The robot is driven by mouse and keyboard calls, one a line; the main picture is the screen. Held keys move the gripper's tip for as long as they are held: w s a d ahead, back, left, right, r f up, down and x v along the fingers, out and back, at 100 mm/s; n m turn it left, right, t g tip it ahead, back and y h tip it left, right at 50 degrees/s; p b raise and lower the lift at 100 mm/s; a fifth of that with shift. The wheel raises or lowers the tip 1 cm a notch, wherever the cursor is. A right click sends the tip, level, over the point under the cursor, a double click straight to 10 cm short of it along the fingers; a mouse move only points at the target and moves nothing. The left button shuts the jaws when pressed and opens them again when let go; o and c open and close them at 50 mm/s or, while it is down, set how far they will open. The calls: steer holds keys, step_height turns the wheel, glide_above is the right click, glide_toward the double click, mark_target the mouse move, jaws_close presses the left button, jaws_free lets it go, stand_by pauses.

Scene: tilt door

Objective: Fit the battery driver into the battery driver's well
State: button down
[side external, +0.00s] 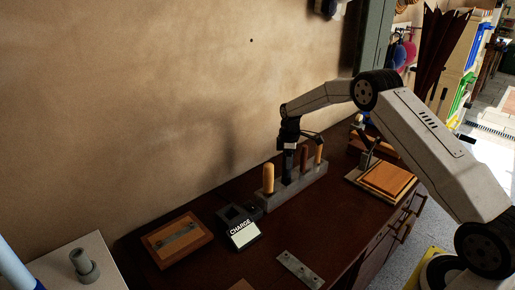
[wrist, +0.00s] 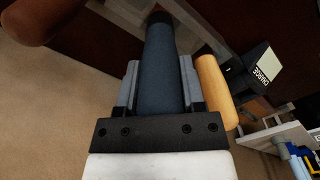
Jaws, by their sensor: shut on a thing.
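My gripper (side external: 289,150) is shut on a dark blue-grey cylindrical handle, which I take to be the battery driver (wrist: 160,65). In the wrist view my gripper (wrist: 159,85) has one finger on each side of it. The driver points down at the grey tool block (side external: 312,181); I cannot tell whether its lower end is in the block or just above it. The black charger (side external: 238,213) with a white "CHARGE" label stands left of the block, and shows at the right in the wrist view (wrist: 262,70). I take the charger's dark opening to be the well.
A tan wooden handle (side external: 268,178) stands in the block's left end, with other wooden handles right of my gripper. A wooden board with a metal plate (side external: 177,240) lies at left. A metal strip (side external: 300,269) lies in front. The wall is close behind.

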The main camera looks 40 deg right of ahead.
steer(key=shift+f, duration=0.7)
steer(key=shift+c, duration=0.5)
jaws_free()
steer(key=shift+f, duration=0.1)
steer(key=shift+r, duration=3.95)
